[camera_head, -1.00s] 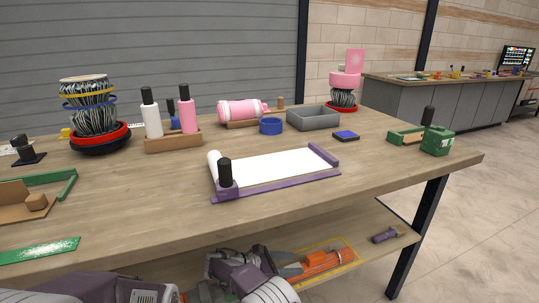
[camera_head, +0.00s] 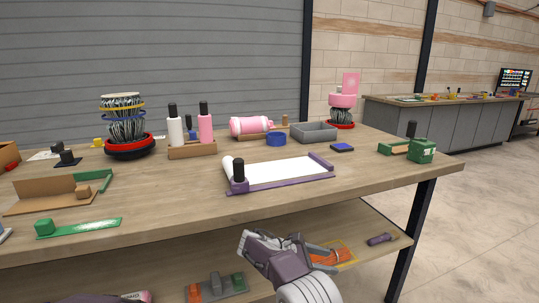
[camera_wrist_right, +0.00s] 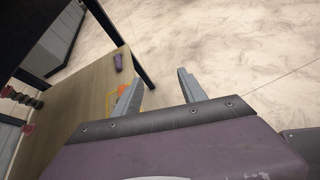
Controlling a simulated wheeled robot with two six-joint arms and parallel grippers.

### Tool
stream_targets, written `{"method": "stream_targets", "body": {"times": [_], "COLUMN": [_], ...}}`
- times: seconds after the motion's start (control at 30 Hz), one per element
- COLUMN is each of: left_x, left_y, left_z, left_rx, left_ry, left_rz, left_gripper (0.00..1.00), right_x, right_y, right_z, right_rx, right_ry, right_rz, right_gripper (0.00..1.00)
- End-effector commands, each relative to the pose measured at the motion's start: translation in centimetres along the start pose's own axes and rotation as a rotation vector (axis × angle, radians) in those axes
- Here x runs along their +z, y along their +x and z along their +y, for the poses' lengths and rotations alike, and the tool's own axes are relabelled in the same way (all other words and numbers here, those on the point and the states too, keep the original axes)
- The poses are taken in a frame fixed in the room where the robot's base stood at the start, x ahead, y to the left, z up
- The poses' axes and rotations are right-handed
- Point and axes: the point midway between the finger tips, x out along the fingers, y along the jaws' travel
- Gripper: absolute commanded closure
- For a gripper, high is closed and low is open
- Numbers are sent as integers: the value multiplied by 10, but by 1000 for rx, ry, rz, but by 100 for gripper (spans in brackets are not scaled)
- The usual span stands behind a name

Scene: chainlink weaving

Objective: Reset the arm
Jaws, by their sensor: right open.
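My right gripper (camera_head: 322,252) is low in the head view, in front of the table's lower shelf. It is open, with nothing between its fingers. In the right wrist view its two grey fingers (camera_wrist_right: 160,78) stand apart, with pale floor beyond them. My left gripper does not show; only a purple part of my own body shows at the bottom left of the head view.
The wooden table (camera_head: 200,205) carries a white sheet in a purple frame (camera_head: 285,172), bottles in a wooden holder (camera_head: 192,150), a grey tray (camera_head: 315,131) and a green block (camera_head: 421,150). The lower shelf (camera_head: 365,225) holds orange and purple items. Floor at right is clear.

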Motion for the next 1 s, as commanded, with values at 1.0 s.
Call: {"method": "stream_targets", "body": {"times": [1.0], "left_x": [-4], "left_y": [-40], "left_z": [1], "left_rx": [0], "left_ry": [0], "left_rz": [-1], "left_gripper": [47], "right_x": [-19], "right_y": [-24], "right_z": [-277], "right_rx": [-977], "right_ry": [1534], "right_rz": [775], "right_gripper": [51]}}
